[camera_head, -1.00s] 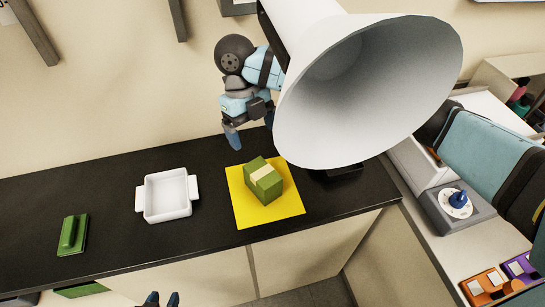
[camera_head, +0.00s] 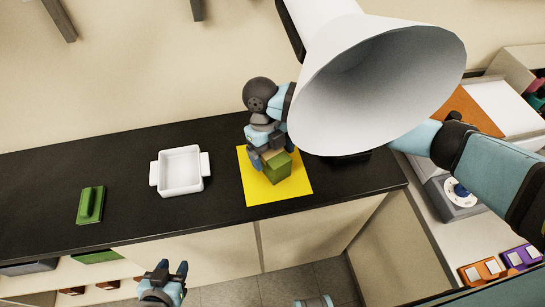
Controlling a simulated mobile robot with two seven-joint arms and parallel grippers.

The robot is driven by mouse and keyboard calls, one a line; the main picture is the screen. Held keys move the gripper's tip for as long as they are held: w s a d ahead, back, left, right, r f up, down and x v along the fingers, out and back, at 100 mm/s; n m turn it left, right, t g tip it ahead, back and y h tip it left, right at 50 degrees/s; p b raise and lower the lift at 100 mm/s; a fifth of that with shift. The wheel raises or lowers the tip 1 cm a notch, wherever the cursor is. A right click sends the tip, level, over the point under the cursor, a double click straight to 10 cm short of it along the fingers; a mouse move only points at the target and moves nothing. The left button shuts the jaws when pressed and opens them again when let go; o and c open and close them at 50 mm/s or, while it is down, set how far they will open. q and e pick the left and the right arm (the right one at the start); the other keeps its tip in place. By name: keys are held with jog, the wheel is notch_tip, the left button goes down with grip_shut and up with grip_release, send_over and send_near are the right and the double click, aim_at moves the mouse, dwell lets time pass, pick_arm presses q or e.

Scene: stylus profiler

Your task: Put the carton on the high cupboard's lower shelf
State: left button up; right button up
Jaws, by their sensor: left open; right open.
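The carton (camera_head: 279,172), a green box with a tan band, stands on a yellow mat (camera_head: 252,194) on the black counter. My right gripper (camera_head: 270,160) is over the carton from above and behind, its open fingers down at the carton's upper part. I cannot tell whether they touch it. The gripper hides part of the carton's top. My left gripper (camera_head: 168,268) is open and empty at the bottom of the view, in front of the counter. I cannot make out the high cupboard or its lower shelf.
A large white cone (camera_head: 385,85) hangs close to my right arm and hides its middle part. A white two-handled dish (camera_head: 181,171) and a green handled block (camera_head: 91,204) stand on the counter (camera_head: 130,200) to the left. Bare counter lies between them.

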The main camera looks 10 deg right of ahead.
jog(key=shift+x, duration=0.9)
jog(key=shift+f, duration=0.25)
jog(key=c, duration=1.2)
jog(key=shift+o, duration=0.2)
